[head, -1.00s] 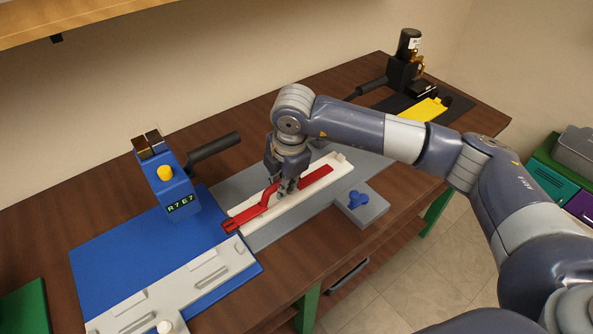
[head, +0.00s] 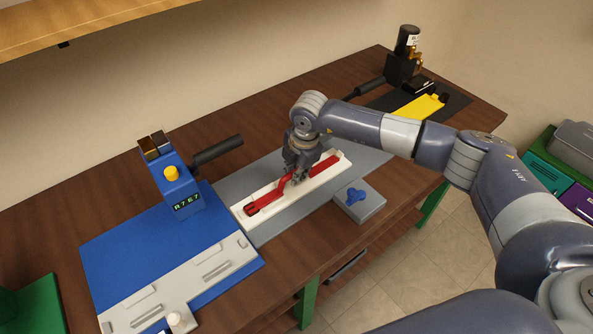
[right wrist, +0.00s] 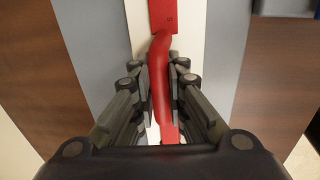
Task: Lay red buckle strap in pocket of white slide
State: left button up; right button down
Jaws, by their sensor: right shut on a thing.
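The red buckle strap (head: 265,205) lies lengthwise over the white slide (head: 326,172), within its outline. It has a raised, bent grip along its middle. My right gripper (head: 295,179) is above the slide, shut on this raised part. The right wrist view shows the strap (right wrist: 163,18) running between the fingers of my right gripper (right wrist: 158,72), with white slide (right wrist: 191,25) on both sides. The gripper hides part of the strap. I cannot tell whether the strap is seated flat in the pocket. My left gripper is not in view.
The slide rests on a grey plate (head: 272,230). A blue fixture (head: 172,187) with a yellow button and black lever stands left, by a light grey rail (head: 185,285). A grey block with a blue knob (head: 356,197) is right. A black-and-yellow station (head: 418,107) stands at the back.

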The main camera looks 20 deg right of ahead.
jog(key=shift+f, duration=0.15)
jog(key=c, duration=1.6)
grip_release()
jog(key=shift+r, duration=0.6)
notch_tip(320, 180, up, 11)
jog(key=s+b, duration=0.2)
jog(key=b, duration=0.1)
jog(key=shift+d+b, duration=0.35)
jog(key=shift+s+f, duration=0.1)
jog(key=shift+s, duration=0.05)
